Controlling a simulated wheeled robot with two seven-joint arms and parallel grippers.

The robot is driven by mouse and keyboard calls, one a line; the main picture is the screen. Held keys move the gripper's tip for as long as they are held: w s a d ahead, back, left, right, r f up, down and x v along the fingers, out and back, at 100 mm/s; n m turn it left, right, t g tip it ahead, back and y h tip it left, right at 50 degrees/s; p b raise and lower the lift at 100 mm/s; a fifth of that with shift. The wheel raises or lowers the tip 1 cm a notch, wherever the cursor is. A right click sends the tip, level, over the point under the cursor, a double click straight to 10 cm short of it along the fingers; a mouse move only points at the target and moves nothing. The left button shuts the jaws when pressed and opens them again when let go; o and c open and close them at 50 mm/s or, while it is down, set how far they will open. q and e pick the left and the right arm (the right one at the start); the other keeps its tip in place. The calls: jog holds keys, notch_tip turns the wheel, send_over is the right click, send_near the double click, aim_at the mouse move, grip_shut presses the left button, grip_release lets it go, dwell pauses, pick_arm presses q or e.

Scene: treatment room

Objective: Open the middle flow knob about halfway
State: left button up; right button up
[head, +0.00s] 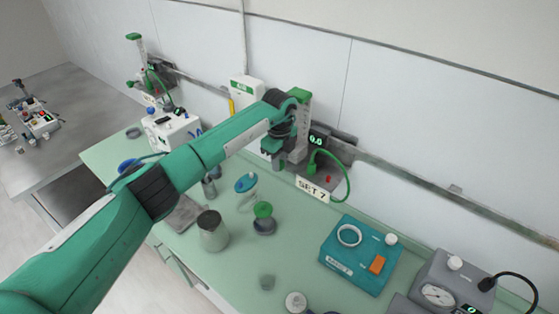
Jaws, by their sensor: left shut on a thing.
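A wall flow unit stands in the middle of the view, with a white and green flow tube (303,115), a small dark display (316,141) reading 0.0 and a green hose (347,183). A sign (312,189) below it reads SET 7. My left gripper (280,162) is at the lower left of this tube, shut on the flow knob there. The gripper hides the knob, so its turn cannot be seen. My right gripper is not in view.
Another flow unit (140,55) is on the wall rail at far left. The green counter holds a grey jar (213,231), a green-topped jar (264,218), a teal box (360,255) and a grey gauge device (440,290). A white machine (172,131) stands behind my left arm.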

pick_arm(q)
jog(key=shift+a+f+g+h+b, duration=0.35)
jog(key=shift+h+b, duration=0.25)
jog(key=shift+b, duration=0.5)
jog(key=shift+w+g+h+b, duration=0.1)
jog(key=shift+g+h+b, duration=0.5)
jog(key=shift+b, duration=0.25)
jog(key=shift+w+a+g+h+b, duration=0.1)
jog(key=shift+a+g+h+b, duration=0.1)
jog(key=shift+g+h+b, duration=1.2)
jog(key=shift+t+h+b, duration=0.3)
jog(key=shift+t+b, duration=0.05)
jog(key=shift+b, duration=0.1)
jog(key=o, duration=0.9)
jog(key=shift+r, duration=0.1)
jog(key=shift+c, duration=0.2)
jog(key=shift+a+r, duration=0.1)
jog(key=shift+a, duration=0.05)
jog(key=shift+r, duration=0.1)
